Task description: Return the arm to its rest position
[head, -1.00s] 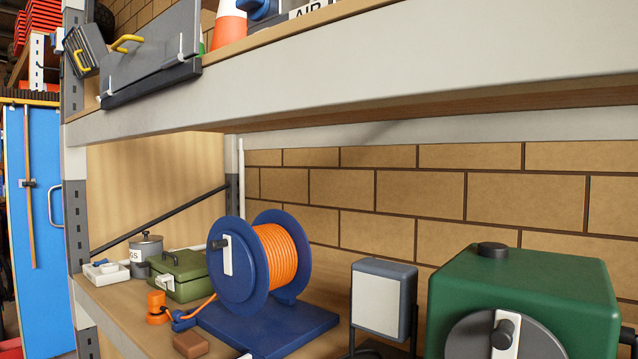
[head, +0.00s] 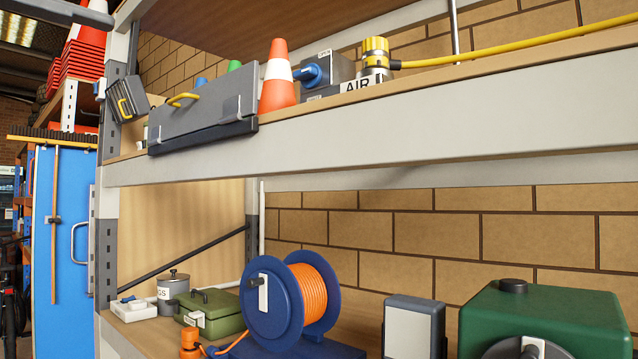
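Neither of my grippers shows in the head view, and no part of my arms can be made out for sure. The view is filled by a shelf rack. Its upper shelf (head: 400,137) has a pale front beam, and a lower shelf (head: 150,335) lies beneath it. Whether either gripper is open or shut, or holds anything, is out of sight.
The upper shelf holds a grey case (head: 205,112), an orange cone (head: 277,80) and a yellow air fitting (head: 376,55). Below stand an orange cable reel (head: 313,294), a green toolbox (head: 215,315), a grey lamp (head: 414,325) and a green machine (head: 545,318). A blue door (head: 65,225) is at left.

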